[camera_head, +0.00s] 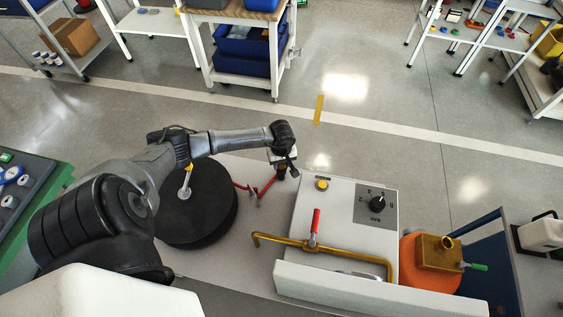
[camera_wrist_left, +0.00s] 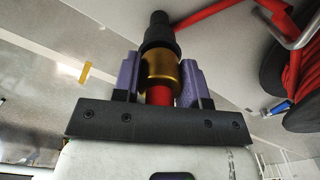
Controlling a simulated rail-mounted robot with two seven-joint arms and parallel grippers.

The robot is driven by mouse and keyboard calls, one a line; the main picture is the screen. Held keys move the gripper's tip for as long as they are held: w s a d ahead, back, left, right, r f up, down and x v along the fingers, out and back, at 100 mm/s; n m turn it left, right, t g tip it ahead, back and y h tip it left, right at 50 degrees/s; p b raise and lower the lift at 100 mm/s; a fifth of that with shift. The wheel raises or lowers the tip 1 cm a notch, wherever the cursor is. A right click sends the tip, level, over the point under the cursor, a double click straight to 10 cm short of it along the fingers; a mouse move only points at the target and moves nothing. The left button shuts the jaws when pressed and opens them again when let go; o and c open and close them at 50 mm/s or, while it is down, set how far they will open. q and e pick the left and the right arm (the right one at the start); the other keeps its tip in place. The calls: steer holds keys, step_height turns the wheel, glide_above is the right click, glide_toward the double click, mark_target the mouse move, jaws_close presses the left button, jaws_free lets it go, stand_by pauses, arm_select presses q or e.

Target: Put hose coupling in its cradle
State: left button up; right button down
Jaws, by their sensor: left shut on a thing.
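My left gripper (camera_head: 283,162) is shut on the hose coupling, above the far edge of the pale bench top. In the left wrist view, the coupling (camera_wrist_left: 161,67) has a brass collar, a black nozzle and a red section, and sits between the gripper's two purple finger pads (camera_wrist_left: 162,78). In the head view the gripper mostly hides it. A red hose (camera_head: 243,187) shows between the black reel (camera_head: 216,205) and the gripper. A bent metal rod (camera_wrist_left: 302,32) stands near the red hose in the wrist view. I cannot tell which part is the cradle. My right gripper is out of view.
Right of the gripper stands a white control box (camera_head: 338,205) with a black knob (camera_head: 377,203) and yellow button. A brass pipe (camera_head: 345,254) with a red lever runs in front. An orange tank (camera_head: 420,262) is farther right. Open floor lies beyond the bench.

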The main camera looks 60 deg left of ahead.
arm_select(q)
steer(key=shift+f, duration=0.3)
steer(key=o, duration=0.9)
steer(key=shift+c, duration=0.2)
steer(key=shift+o, duration=1.1)
steer(key=shift+o, duration=0.5)
steer(key=o, duration=0.4)
steer(key=shift+r+p, duration=0.8)
steer(key=shift+r, duration=0.55)
steer(key=shift+r+p, duration=1.1)
steer(key=shift+r, duration=0.5)
steer(key=shift+r+p, duration=1.6)
steer(key=shift+r, duration=0.95)
